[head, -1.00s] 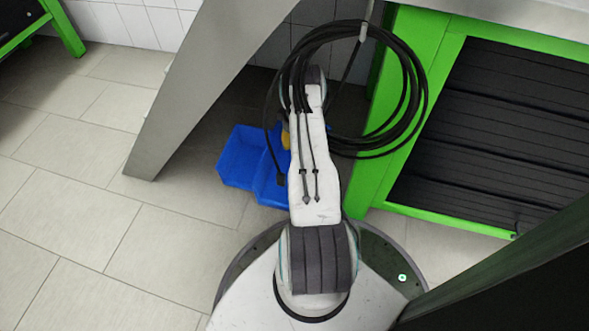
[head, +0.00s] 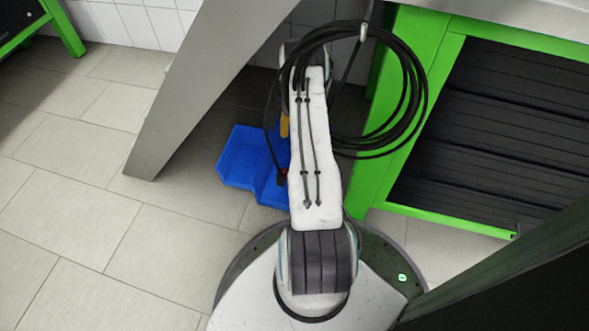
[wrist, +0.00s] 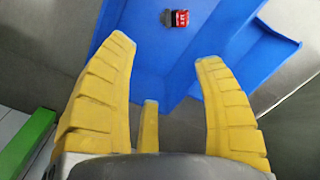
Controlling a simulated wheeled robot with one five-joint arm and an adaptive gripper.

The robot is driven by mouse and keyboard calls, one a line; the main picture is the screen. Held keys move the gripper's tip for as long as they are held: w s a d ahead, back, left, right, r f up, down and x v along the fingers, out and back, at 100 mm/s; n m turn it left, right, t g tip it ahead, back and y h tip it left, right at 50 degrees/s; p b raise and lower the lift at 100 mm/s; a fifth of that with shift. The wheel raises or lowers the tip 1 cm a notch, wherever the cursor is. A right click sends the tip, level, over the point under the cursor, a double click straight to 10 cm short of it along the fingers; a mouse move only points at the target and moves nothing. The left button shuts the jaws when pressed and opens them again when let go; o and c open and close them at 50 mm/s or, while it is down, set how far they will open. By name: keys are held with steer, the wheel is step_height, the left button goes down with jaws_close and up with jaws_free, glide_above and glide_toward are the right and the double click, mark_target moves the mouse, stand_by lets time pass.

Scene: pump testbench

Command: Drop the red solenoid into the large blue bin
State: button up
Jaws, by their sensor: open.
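The red solenoid (wrist: 178,18), red on top with a dark base, shows against the blue interior of the bin (wrist: 225,60) in the wrist view. It lies beyond my fingertips, apart from them. A small red patch beside the dark cable end in the head view appears to be it. My gripper (wrist: 167,50) is open, its yellow fingers spread with nothing between them. In the head view the blue bin (head: 236,157) stands on the floor, partly hidden by my arm. Only a bit of yellow finger shows there.
A second, lower blue bin section (head: 269,193) adjoins the first. A coiled black cable (head: 410,95) hangs by my arm. A green frame (head: 374,180) stands on the right and a slanted grey leg (head: 180,105) on the left. Tiled floor at left is clear.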

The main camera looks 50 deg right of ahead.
steer(key=shift+r, duration=2.25)
